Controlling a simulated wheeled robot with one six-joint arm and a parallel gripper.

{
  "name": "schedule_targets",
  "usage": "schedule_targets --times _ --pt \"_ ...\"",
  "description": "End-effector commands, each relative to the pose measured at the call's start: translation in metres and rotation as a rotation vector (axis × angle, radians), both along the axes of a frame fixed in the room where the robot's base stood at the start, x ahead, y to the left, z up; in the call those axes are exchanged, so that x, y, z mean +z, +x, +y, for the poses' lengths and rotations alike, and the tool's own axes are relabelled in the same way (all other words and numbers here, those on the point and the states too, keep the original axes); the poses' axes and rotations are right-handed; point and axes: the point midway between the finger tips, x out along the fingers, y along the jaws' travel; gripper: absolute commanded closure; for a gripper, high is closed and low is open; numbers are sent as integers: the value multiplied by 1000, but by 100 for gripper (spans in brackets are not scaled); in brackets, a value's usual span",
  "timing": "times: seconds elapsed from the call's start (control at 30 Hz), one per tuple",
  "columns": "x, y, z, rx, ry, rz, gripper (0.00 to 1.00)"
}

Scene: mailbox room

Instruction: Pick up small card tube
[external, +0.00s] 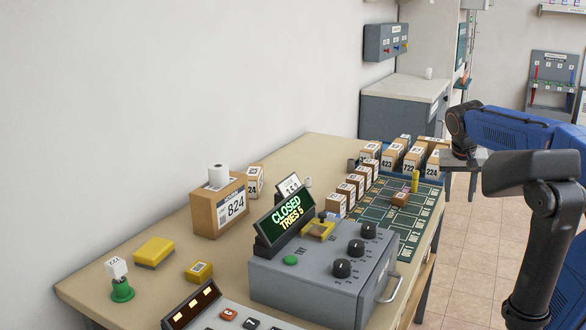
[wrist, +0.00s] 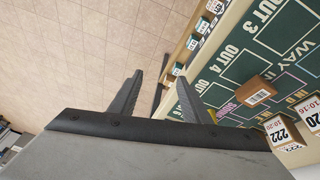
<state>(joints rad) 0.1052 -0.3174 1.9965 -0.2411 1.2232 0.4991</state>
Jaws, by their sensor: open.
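I cannot tell for sure which thing is the small card tube. A slim yellow upright cylinder (external: 415,181) stands on the green mat in the external view. A white roll (external: 218,175) stands on top of the box marked 824. Neither shows clearly in the wrist view. My gripper (external: 446,158) is at the table's far right edge, beyond the yellow cylinder and apart from it. In the wrist view my gripper (wrist: 157,90) is open with nothing between its fingers; tiled floor shows past them.
The green sorting mat (external: 385,225) carries a small brown box (external: 400,199), also in the wrist view (wrist: 252,90). Numbered cartons (external: 392,158) line its far side. A grey control console (external: 320,283) and the 824 box (external: 219,208) stand nearer. Floor is clear right of the table.

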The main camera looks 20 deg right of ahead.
Motion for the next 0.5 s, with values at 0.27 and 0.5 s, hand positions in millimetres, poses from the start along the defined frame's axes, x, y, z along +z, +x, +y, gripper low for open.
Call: schedule_targets --times 0.27,0.5 --pt "50 91 -5 -166 -20 1 57" --pt "93 171 35 -270 -17 -20 57"
